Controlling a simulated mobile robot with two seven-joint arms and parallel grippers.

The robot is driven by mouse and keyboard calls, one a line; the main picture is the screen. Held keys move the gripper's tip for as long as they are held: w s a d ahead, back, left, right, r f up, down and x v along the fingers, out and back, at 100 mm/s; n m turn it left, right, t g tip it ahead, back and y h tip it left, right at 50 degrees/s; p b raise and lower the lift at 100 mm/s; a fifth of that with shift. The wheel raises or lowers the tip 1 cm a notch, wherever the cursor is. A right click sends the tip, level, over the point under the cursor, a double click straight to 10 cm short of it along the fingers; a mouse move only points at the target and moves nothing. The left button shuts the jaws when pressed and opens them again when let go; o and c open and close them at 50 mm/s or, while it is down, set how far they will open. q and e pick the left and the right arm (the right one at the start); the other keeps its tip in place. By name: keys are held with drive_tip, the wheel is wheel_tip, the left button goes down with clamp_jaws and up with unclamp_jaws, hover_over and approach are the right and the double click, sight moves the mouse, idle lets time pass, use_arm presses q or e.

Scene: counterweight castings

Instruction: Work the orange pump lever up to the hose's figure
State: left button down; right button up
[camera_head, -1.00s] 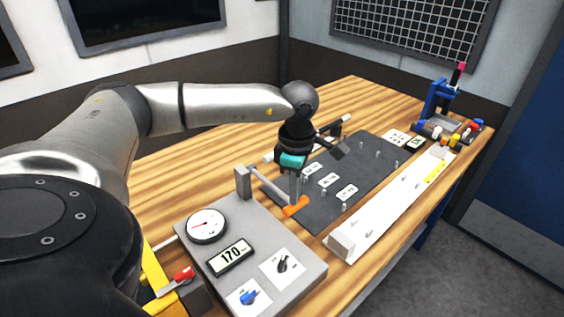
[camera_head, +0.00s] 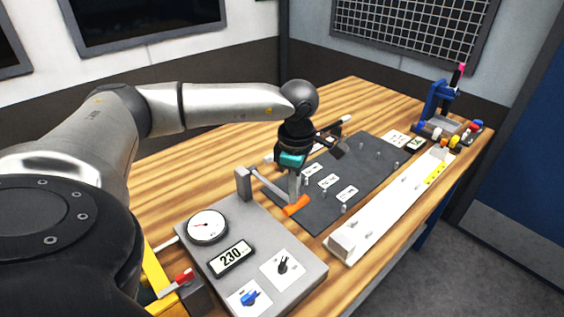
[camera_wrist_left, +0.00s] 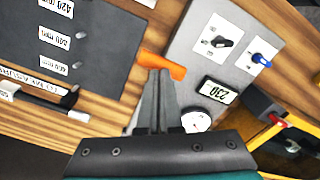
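The orange lever handle (camera_head: 296,206) is at the end of a grey arm on a post at the back of the grey pump box (camera_head: 290,245). The box's digital display (camera_head: 231,257) reads 230. Its round gauge (camera_head: 207,225) has a red needle. My left gripper (camera_head: 294,197) points down at the handle. In the left wrist view its fingers (camera_wrist_left: 158,80) are together, with tips against or just over the orange handle (camera_wrist_left: 162,65); nothing shows between them. A dark rod-like part with a printed white label (camera_wrist_left: 35,97) may be the hose; its figure is unreadable. My right gripper is out of view.
The box also has a blue knob (camera_head: 249,298) and a black knob (camera_head: 283,265). A dark mat (camera_head: 325,205) with pegs and number cards lies behind it. A white tray (camera_head: 385,212) runs along the right edge. A blue press (camera_head: 437,100) stands at the far end.

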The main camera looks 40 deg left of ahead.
use_arm(q)
wheel_tip(320, 180, up, 7)
drive_tip(key=p, duration=0.5)
drive_tip(key=shift+r, duration=0.2)
drive_tip(key=shift+d, duration=0.1)
idle(0.5)
